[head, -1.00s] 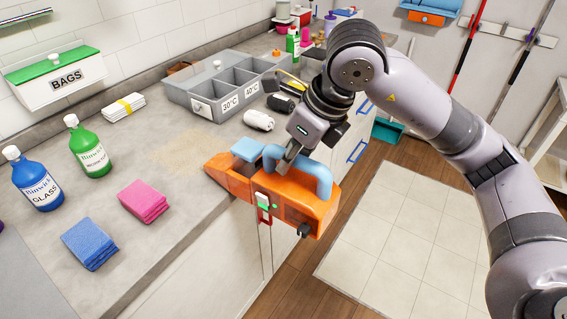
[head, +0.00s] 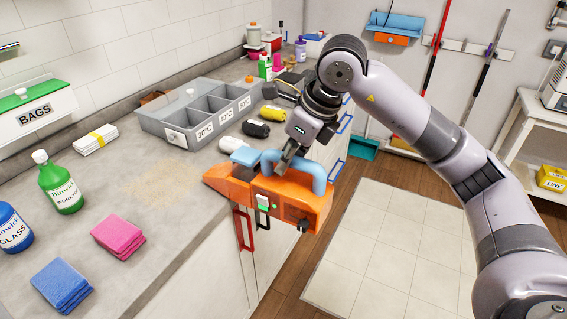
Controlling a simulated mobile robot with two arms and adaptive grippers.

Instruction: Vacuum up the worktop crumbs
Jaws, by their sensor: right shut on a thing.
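An orange handheld vacuum (head: 290,208) with a blue handle and a pale blue top part is at the worktop's front edge. My right gripper (head: 287,160) is shut on its blue handle. The vacuum's narrow nose points left over the worktop, and its body overhangs the edge. I cannot tell whether the nose touches the surface. The crumbs (head: 158,180) show as a faint tan patch on the grey worktop (head: 130,205), left of the nose. My left gripper is not in view.
A grey divided bin (head: 190,115) stands behind the crumbs, with several bottles or cans to its right. A green bottle (head: 62,188), a blue bottle (head: 14,228), pink cloths (head: 118,236) and blue cloths (head: 62,284) stand left and front. Open floor lies to the right.

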